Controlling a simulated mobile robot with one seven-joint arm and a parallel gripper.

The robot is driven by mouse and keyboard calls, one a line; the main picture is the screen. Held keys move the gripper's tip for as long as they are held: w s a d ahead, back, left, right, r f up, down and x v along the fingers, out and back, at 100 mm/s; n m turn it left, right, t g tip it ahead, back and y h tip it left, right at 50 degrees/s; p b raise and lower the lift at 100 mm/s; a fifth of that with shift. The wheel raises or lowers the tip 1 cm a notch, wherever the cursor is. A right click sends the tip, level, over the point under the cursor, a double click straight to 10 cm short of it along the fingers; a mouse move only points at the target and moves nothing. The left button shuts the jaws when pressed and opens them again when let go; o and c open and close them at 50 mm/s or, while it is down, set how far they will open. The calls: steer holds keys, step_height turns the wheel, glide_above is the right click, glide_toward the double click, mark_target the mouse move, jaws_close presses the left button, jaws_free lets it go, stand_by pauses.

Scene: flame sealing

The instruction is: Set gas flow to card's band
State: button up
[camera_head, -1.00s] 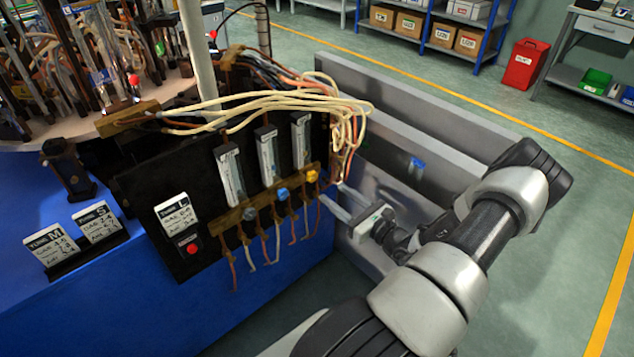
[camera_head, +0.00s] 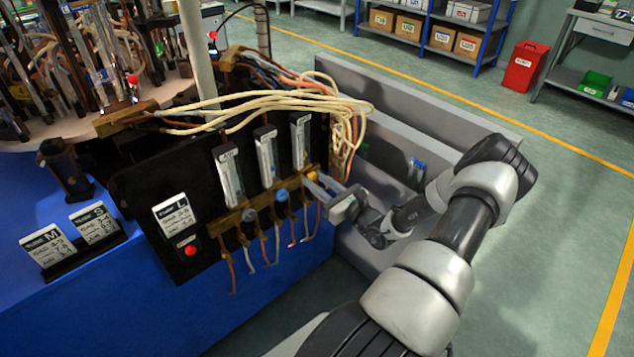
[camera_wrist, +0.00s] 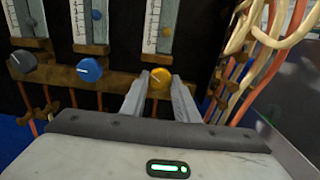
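A black panel (camera_head: 150,190) carries three upright flow tubes with scales. Below them on a brass bar sit a grey knob (camera_wrist: 23,62), a blue knob (camera_wrist: 89,70) and a yellow knob (camera_wrist: 160,76). The grey and blue knobs also show in the head view (camera_head: 247,214), (camera_head: 281,195). My gripper (camera_head: 316,183) is at the yellow knob. In the wrist view my gripper (camera_wrist: 159,88) is open, with one finger on each side of the yellow knob; contact cannot be told. A card marked L (camera_head: 173,215) is on the panel; its small figures are hard to read.
Cards marked M (camera_head: 48,248) and S (camera_head: 96,222) stand on the blue bench at left. A red button (camera_head: 190,250) is under the L card. Pale and orange hoses (camera_head: 270,108) hang over and beside the panel. A grey metal barrier (camera_head: 420,105) stands behind my arm.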

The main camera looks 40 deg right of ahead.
steer(key=c, duration=0.4)
steer(key=shift+n, duration=0.3)
